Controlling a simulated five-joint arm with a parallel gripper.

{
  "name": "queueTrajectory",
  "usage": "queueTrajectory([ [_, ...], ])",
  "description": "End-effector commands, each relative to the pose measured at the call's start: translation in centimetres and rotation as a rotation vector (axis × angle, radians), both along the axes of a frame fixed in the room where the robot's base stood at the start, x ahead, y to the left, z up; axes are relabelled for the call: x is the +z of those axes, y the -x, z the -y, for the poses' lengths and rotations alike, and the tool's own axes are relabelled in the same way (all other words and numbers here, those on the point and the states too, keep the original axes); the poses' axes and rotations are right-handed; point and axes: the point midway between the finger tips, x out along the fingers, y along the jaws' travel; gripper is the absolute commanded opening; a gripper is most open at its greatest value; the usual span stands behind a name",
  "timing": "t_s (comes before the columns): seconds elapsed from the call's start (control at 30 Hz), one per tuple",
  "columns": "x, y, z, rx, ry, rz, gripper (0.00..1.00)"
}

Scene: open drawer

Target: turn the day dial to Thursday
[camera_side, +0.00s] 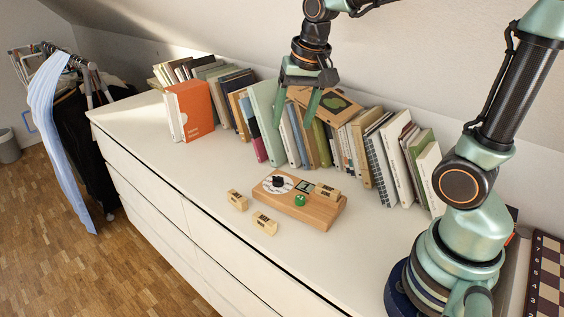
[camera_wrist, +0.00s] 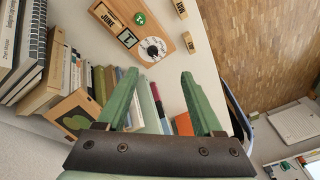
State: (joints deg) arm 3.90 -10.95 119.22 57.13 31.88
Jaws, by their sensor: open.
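The day dial (camera_side: 279,184) is a white disc with a black knob at the left end of a wooden calendar base (camera_side: 318,213) on the white dresser top. In the wrist view the dial (camera_wrist: 153,49) lies just beyond my fingertips, at the lower end of the base (camera_wrist: 172,18). The lettering on the dial is too small to read, so I cannot tell which day it points to. My gripper (camera_side: 297,116) is open and empty, raised above the row of books and apart from the dial. Its two green fingers also show in the wrist view (camera_wrist: 160,74).
The base carries a green knob (camera_side: 300,200), a number tile (camera_side: 305,185) and a month block (camera_side: 327,191). Two loose blocks (camera_side: 238,200) (camera_side: 265,224) lie in front. Books (camera_side: 390,160) line the wall behind. The dresser top (camera_side: 180,165) is clear to the left.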

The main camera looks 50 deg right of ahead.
Motion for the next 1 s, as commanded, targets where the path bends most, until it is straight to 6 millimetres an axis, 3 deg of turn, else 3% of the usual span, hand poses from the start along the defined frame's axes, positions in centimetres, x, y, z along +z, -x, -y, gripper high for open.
queueTrajectory([
  [0.2, -3.2, -4.2, 1.8, -0.317, -0.065, -0.124, 0.68],
  [0.4, -6.5, -6.7, 3.2, -0.556, -0.093, -0.206, 0.68],
  [0.77, -9.2, -7.7, 3.8, -0.671, -0.102, -0.242, 0.68],
  [1.0, -13.4, -7.6, 3.7, -0.668, -0.101, -0.245, 0.68],
])
